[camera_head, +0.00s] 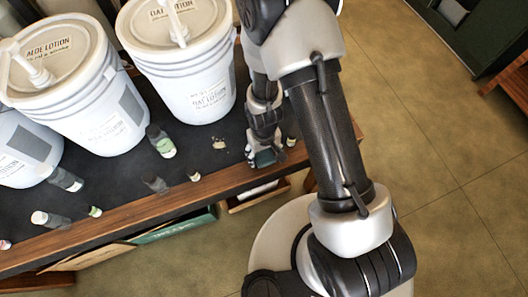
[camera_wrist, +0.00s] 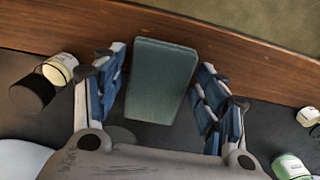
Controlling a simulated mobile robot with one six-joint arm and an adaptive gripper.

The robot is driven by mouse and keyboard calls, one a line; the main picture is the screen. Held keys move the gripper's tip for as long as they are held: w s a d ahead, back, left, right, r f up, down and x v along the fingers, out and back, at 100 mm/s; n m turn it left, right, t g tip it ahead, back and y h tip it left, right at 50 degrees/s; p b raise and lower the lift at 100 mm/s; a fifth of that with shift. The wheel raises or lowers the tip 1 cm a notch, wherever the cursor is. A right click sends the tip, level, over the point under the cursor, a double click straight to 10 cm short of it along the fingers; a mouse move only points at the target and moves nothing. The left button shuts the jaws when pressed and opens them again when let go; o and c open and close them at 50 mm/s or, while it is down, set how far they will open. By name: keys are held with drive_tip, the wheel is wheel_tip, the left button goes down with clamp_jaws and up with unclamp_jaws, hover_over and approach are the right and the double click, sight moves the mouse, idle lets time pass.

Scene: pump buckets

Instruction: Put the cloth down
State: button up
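The cloth (camera_wrist: 162,80) is a folded, dark teal-green slab in the wrist view, lying between my gripper's fingers. My gripper (camera_wrist: 160,80) has its two blue-padded fingers spread, one on each side of the cloth, with narrow gaps visible between pads and cloth. In the head view my gripper (camera_head: 262,150) is low at the front edge of the dark shelf top, and a small part of the cloth (camera_head: 264,159) shows at its tips. The cloth overlaps the wooden front edge in the wrist view; whether it rests on the surface I cannot tell.
White pump buckets (camera_head: 185,65) stand behind and left of my gripper. Several small bottles are scattered on the shelf top, including a green-labelled one (camera_head: 160,141). A wooden edge (camera_head: 190,196) borders the shelf. Open floor (camera_head: 440,180) is at right.

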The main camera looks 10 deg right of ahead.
drive_tip(key=shift+o, duration=0.6)
drive_tip(key=shift+r, duration=0.35)
wheel_tip(320, 180, up, 11)
drive_tip(key=p, duration=0.5)
wheel_tip(320, 180, up, 11)
drive_tip(key=t, duration=0.1)
hover_over(264, 155)
drive_tip(key=w+d, duration=0.1)
drive_tip(key=d, duration=0.1)
wheel_tip(264, 155, up, 8)
drive_tip(key=s+d+m+t, duration=0.1)
drive_tip(key=d, duration=0.2)
drive_tip(key=s+d+r+m+t, duration=0.2)
drive_tip(key=s+d+r, duration=0.3)
drive_tip(key=s+r, duration=0.7)
drive_tip(key=shift+d+r+t, duration=0.2)
drive_tip(key=shift+t, duration=0.1)
